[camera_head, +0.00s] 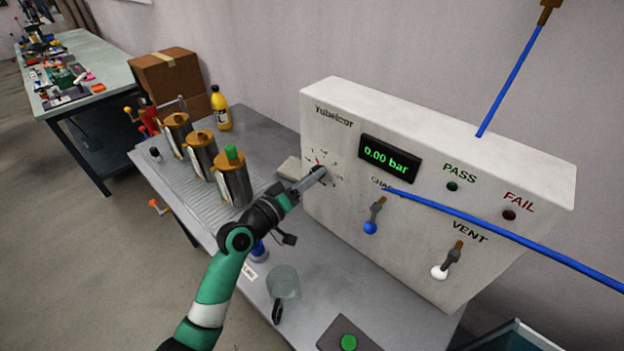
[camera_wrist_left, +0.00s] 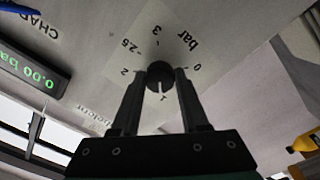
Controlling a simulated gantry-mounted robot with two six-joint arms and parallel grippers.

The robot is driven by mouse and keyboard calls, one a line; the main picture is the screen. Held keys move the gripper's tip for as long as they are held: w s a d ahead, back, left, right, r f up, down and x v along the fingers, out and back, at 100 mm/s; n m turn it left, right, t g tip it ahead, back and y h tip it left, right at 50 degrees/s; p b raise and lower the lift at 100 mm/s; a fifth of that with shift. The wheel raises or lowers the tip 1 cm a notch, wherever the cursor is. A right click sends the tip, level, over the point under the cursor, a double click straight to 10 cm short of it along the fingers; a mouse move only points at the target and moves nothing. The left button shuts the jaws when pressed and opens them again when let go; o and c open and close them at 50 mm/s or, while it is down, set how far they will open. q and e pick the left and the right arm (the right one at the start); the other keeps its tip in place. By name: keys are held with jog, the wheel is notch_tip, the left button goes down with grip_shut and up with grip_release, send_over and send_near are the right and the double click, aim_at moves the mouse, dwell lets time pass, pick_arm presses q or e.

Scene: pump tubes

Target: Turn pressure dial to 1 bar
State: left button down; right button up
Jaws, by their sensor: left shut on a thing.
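The round black pressure dial (camera_wrist_left: 160,76) sits on the pale front panel of the pump tester box (camera_head: 440,190). My left gripper (camera_head: 318,175) reaches the panel's left part and hides much of the dial in the head view. In the left wrist view, my left gripper (camera_wrist_left: 162,82) is shut on the dial, one finger on each side. The dial's white line runs from its middle toward the figure 1 on the printed scale. The digital display (camera_head: 389,158) reads 0.00 bar. My right gripper is in neither view.
A blue tube (camera_head: 510,229) crosses in front of the panel, near the blue-tipped charge lever (camera_head: 374,217) and white-tipped vent lever (camera_head: 448,262). Several metal cylinders (camera_head: 233,180) stand left of my arm. A clear cup (camera_head: 284,283) and green button (camera_head: 348,342) lie nearer.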

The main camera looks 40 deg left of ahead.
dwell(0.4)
pick_arm(q)
jog(key=shift+c, duration=2.1)
grip_release()
jog(key=s+p, duration=0.2)
jog(key=s, duration=0.9)
jog(key=shift+s+d+f, duration=0.15)
jog(key=shift+s+f, duration=0.1)
jog(key=shift+s, duration=0.05)
